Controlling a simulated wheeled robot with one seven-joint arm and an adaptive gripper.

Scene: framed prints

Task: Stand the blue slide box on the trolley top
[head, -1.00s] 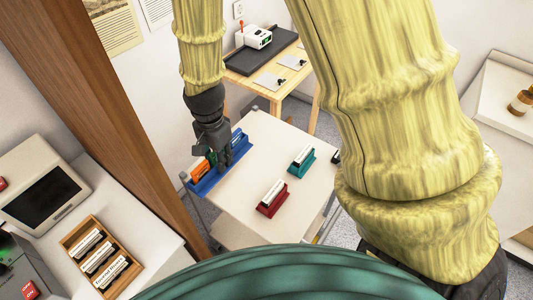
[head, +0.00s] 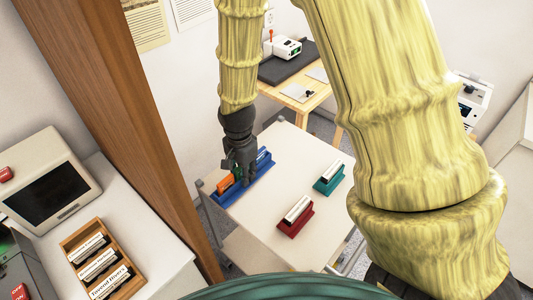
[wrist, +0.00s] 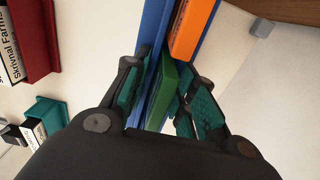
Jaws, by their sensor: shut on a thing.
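The blue rack (head: 222,198) stands on the trolley top (head: 259,216) near its left edge and holds upright slide boxes. An orange slide box (head: 224,183) is at its near end. A blue part (head: 263,155), possibly the blue slide box, shows at the far end, partly hidden by my gripper. My gripper (head: 246,172) is down at the rack. In the wrist view, a green slide box (wrist: 163,95) lies between its fingers, beside a blue wall (wrist: 155,25) and the orange box (wrist: 190,28). The fingers seem shut on the green box; the tips are partly hidden.
A red holder (head: 295,222) and a teal holder (head: 328,184), each with a pale labelled box, stand to the right on the trolley. The front of the trolley top is clear. A wooden tray (head: 72,243) of boxes and a wooden post (head: 120,120) are left.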

